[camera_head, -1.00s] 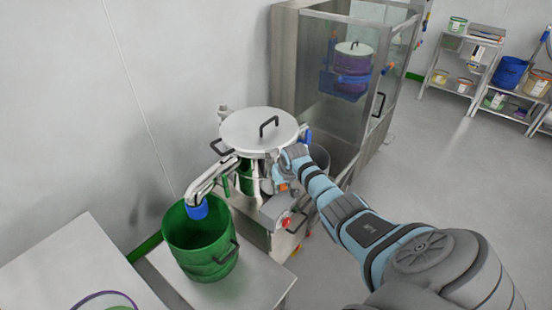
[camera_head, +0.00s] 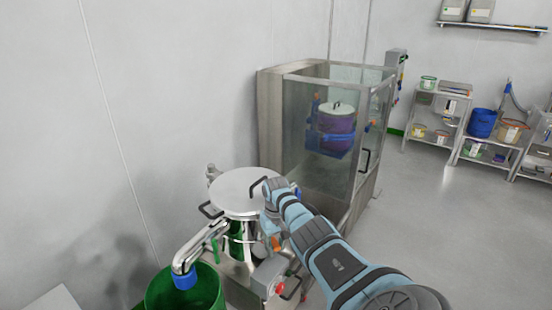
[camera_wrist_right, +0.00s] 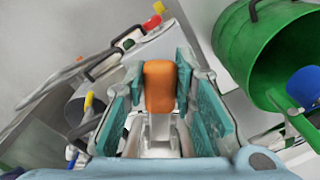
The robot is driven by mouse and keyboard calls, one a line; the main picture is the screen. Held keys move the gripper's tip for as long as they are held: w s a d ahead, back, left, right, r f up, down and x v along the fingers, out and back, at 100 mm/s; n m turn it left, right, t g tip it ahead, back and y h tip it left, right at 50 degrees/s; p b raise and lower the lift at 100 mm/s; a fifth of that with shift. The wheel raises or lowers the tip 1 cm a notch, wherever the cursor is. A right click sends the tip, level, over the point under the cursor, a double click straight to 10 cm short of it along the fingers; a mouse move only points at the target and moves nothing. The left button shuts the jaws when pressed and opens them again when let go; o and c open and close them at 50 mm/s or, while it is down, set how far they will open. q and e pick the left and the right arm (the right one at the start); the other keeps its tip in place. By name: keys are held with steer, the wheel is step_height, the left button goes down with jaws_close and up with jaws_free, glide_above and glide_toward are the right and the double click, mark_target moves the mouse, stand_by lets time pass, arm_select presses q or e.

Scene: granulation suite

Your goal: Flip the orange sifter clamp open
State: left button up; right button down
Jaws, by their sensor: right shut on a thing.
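The orange sifter clamp (camera_wrist_right: 160,86) sits between the teal-padded fingers of my right gripper (camera_wrist_right: 156,100) in the right wrist view. The gripper is shut on it. In the head view a small orange part of the clamp (camera_head: 276,243) shows below the tip of my right arm, at the side of the steel sifter (camera_head: 240,240). My right gripper (camera_head: 270,232) is against the sifter's right side, partly hidden by its own wrist. The sifter's round lid (camera_head: 235,190) is on, with a black handle. My left gripper is not in view.
A green bucket (camera_head: 185,295) stands under the sifter's spout, and it shows large at right in the wrist view (camera_wrist_right: 262,50). A red button on a grey box (camera_head: 270,275) is close below the gripper. A glass-walled cabinet (camera_head: 335,150) stands behind. Floor at right is clear.

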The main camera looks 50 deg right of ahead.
mark_target(274, 243)
steer(key=shift+w+d+r, duration=0.45)
steer(key=shift+w+r, duration=0.05)
steer(key=shift+r, duration=0.25)
steer(key=c, duration=1.7)
jaws_free()
steer(key=o, duration=0.3)
steer(key=shift+w+f, duration=0.15)
steer(key=shift+o, duration=0.4)
steer(key=shift+w+f, duration=0.1)
steer(key=shift+f, duration=0.2)
step_height(274, 243, up, 12)
steer(key=shift+s+a, duration=0.2)
steer(key=shift+s, duration=0.1)
steer(key=shift+c, duration=0.2)
